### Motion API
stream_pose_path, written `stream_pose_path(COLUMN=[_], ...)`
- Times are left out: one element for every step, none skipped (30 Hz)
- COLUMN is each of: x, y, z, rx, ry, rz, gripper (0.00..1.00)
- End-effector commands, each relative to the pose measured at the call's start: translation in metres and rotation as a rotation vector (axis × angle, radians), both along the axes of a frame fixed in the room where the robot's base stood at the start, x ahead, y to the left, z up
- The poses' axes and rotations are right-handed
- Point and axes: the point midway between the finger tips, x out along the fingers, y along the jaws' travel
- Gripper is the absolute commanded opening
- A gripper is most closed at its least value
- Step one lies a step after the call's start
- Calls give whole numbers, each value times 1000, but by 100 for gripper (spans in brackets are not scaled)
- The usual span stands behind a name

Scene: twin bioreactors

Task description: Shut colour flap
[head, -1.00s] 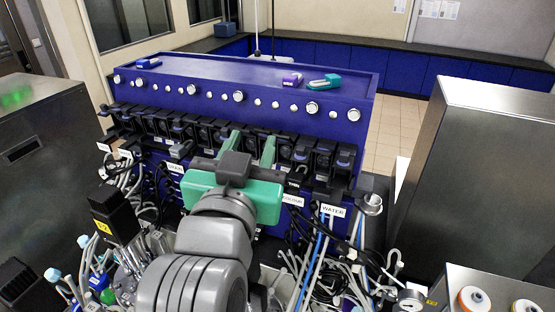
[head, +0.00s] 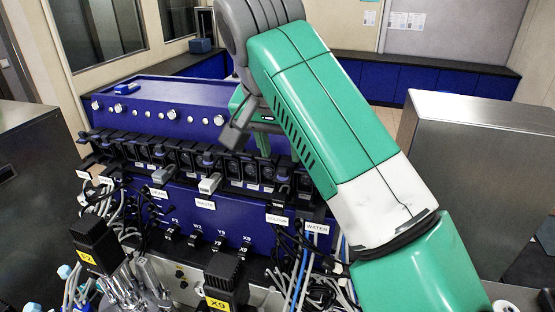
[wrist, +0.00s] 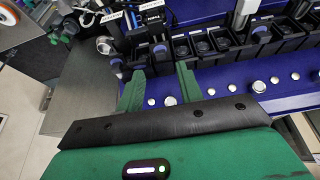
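A row of black pump heads with flaps (head: 183,158) runs along the front of the blue cabinet. The COLOUR label (head: 277,219) is near its right end, left of the WATER label (head: 317,229). A dark flap piece (head: 283,170) stands out above the COLOUR label; I cannot tell its exact angle. In the wrist view a black flap (wrist: 150,20) juts out from the row. My gripper (head: 264,148) is above the right part of the row, its far side hidden by my arm. In the wrist view its two green fingers (wrist: 158,82) are apart with nothing between them.
Grey levers (head: 163,174) (head: 209,183) jut out above the DRAIN and WASTE labels. Cables and tubes (head: 305,275) hang below the row. A black X9 block (head: 226,283) stands in front. A steel cabinet (head: 475,150) stands at the right. The air above the left of the row is free.

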Motion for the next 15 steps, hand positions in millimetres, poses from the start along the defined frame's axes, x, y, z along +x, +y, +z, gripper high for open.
stream_pose_path(x=[4, 6, 9, 10, 12, 14, 16, 17, 18, 19, 19, 19, 19, 19, 19], y=[-1, -2, -3, -3, -4, -4, -4, -4, -4, -4, -4, -4, -4, -4, -4], z=[-7, -12, -19, -24, -28, -33, -37, -39, -42, -44, -45, -47, -47, -47, -47], rx=[0, 0, 0, -1, 0, 0, 0, 0, 0, 0, 0, -1, 0, 0, 0], ry=[2, 2, 1, 1, 0, 0, 0, -2, -2, -2, -2, -2, -2, -3, -3], rz=[0, 0, 0, 0, 0, 1, 1, 2, 2, 2, 2, 3, 4, 4, 4], gripper=[36, 36, 36, 36, 36, 36, 36, 36, 36, 36, 36, 36, 36, 36, 36])
